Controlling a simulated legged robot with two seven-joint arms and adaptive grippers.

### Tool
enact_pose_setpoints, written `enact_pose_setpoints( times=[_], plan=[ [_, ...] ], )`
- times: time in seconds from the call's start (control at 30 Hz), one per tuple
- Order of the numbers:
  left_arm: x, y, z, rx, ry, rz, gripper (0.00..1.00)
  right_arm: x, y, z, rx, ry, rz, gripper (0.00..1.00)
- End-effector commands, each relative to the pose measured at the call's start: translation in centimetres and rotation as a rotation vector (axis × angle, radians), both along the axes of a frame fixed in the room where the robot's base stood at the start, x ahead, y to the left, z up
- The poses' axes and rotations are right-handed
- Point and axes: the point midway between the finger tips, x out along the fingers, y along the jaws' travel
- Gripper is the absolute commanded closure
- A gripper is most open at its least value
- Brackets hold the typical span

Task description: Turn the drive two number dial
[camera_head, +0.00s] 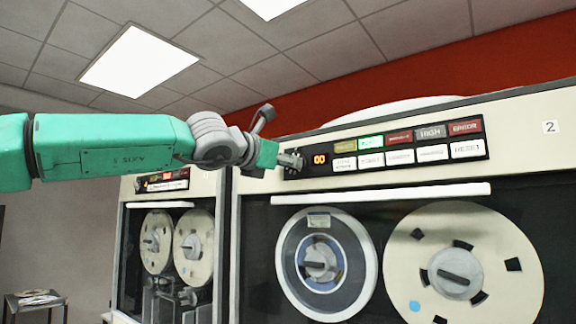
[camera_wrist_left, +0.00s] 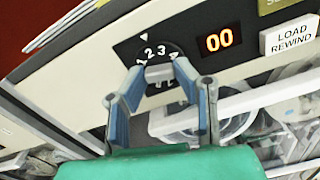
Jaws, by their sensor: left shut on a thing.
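The drive two number dial (camera_wrist_left: 153,52) is a round black knob with white numerals on the dark control panel, below a small white triangle mark. In the head view the dial is mostly hidden behind my left gripper (camera_head: 291,162). In the left wrist view my left gripper (camera_wrist_left: 160,72) has its fingers around the dial and is shut on it. Numerals 1, 2, 3 and 4 show above the fingers. The drive's orange display (camera_wrist_left: 219,40) reads 00; it also shows in the head view (camera_head: 320,159). My right gripper is not in view.
Drive two's button panel (camera_head: 400,147) stretches right of the dial. Below it a white bar (camera_head: 382,193) sticks out above two tape reels (camera_head: 460,270). Another tape drive (camera_head: 170,240) stands to the left. A small table (camera_head: 35,302) is at the lower left.

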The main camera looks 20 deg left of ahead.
Motion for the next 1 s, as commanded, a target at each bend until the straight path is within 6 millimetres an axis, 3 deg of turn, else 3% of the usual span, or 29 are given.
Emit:
enact_pose_setpoints(
  times=[0.6, 1.0],
  plan=[
    [0.0, 0.4, 0.2, -0.405, 0.142, 0.003, 1.0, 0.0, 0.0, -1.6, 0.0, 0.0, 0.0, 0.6],
    [0.0, 0.4, 0.3, -0.506, 0.179, 0.004, 1.0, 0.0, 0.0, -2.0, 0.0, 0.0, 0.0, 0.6]
  ],
)
